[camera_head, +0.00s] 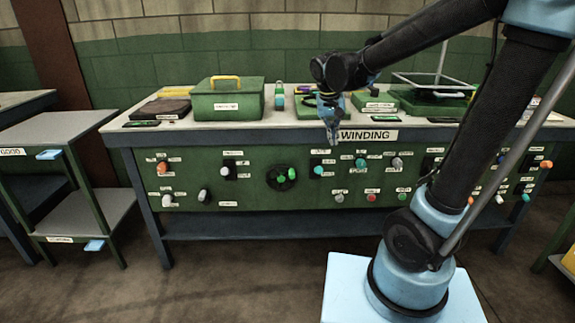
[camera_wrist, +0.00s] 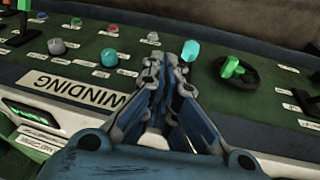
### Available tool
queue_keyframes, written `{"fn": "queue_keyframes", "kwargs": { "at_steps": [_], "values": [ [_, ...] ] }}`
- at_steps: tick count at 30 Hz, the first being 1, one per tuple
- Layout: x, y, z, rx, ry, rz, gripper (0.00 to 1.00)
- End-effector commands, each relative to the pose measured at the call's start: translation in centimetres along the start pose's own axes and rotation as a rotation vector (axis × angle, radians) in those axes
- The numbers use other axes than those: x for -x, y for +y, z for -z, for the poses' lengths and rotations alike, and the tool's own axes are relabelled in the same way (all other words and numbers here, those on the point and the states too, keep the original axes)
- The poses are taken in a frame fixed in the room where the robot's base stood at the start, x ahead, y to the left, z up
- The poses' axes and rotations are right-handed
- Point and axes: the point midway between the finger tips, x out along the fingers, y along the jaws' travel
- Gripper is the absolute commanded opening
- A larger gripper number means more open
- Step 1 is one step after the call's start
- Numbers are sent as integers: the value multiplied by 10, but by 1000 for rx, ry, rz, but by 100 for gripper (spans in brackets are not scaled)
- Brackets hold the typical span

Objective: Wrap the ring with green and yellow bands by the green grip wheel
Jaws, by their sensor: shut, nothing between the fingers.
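The green grip wheel (camera_head: 281,177) is a dark disc with bright green grips, upright on the green front panel of the winding bench. In the wrist view the wheel (camera_wrist: 236,70) is at the upper right, its green grip standing out. My gripper (camera_head: 332,142) is shut and empty, pointing down at the bench's front edge, above and right of the wheel. In the wrist view its fingertips (camera_wrist: 165,62) are together, apart from the wheel. I cannot make out a ring with green and yellow bands in either view; my arm hides part of the benchtop.
A label reading WINDING (camera_head: 368,135) is on the bench's front edge. Knobs and switches crowd the panel, including a cyan knob (camera_wrist: 190,50) near my fingertips. A green box with a yellow handle (camera_head: 226,98) stands on the benchtop. A grey shelf (camera_head: 68,128) stands at left.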

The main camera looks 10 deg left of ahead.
Motion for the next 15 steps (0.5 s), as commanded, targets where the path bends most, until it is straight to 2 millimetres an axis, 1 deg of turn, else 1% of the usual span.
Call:
{"fn": "queue_keyframes", "kwargs": {
  "at_steps": [1, 5, 6, 8, 9, 12, 15],
  "values": [
    [0, -22, 9, 13, 8, -3, 0],
    [0, -72, 27, 26, 30, -14, 0],
    [-1, -88, 31, 31, 38, -17, 0],
    [-2, -111, 35, 36, 49, -21, 0],
    [-2, -126, 38, 39, 56, -23, 0],
    [-5, -159, 41, 44, 72, -29, 0],
    [-6, -183, 42, 48, 83, -31, 0]
  ]
}}
